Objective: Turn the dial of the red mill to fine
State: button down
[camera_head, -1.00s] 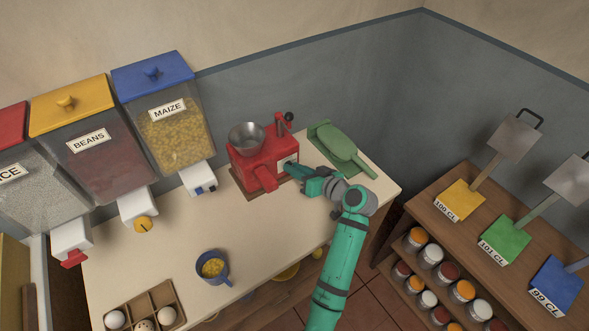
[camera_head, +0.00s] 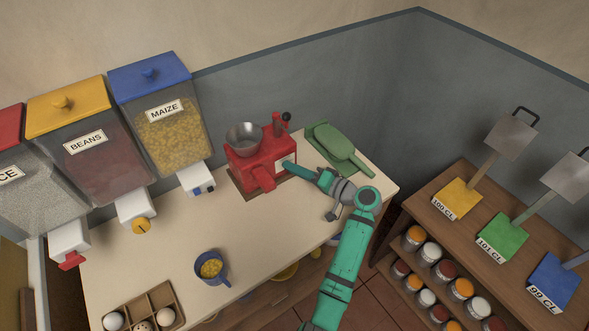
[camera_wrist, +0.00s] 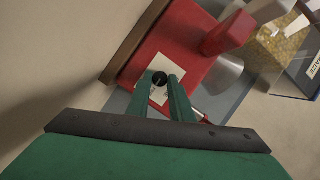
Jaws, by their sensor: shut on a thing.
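The red mill (camera_head: 258,172) stands on a brown board on the counter, with a metal funnel (camera_head: 243,138) and a crank on top. Its right side carries a pale plate (camera_wrist: 144,73) with a small black dial (camera_wrist: 159,78), seen in the wrist view. My gripper (camera_head: 288,163) reaches this side from the right. In the wrist view its two green fingers (camera_wrist: 161,84) are shut on the dial, one on each side. A light mark shows on the dial. I cannot read the plate's markings or the dial's setting.
A blue cup of maize (camera_head: 211,268) and an egg box (camera_head: 143,309) stand at the front left. Bins (camera_head: 165,120) line the wall at left. The counter's middle is clear.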

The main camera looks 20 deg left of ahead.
dwell(0.3)
jog(key=c, duration=1.6)
grip_release()
jog(key=v, duration=1)
jog(key=shift+s+d, duration=0.15)
jog(key=shift+d, duration=0.25)
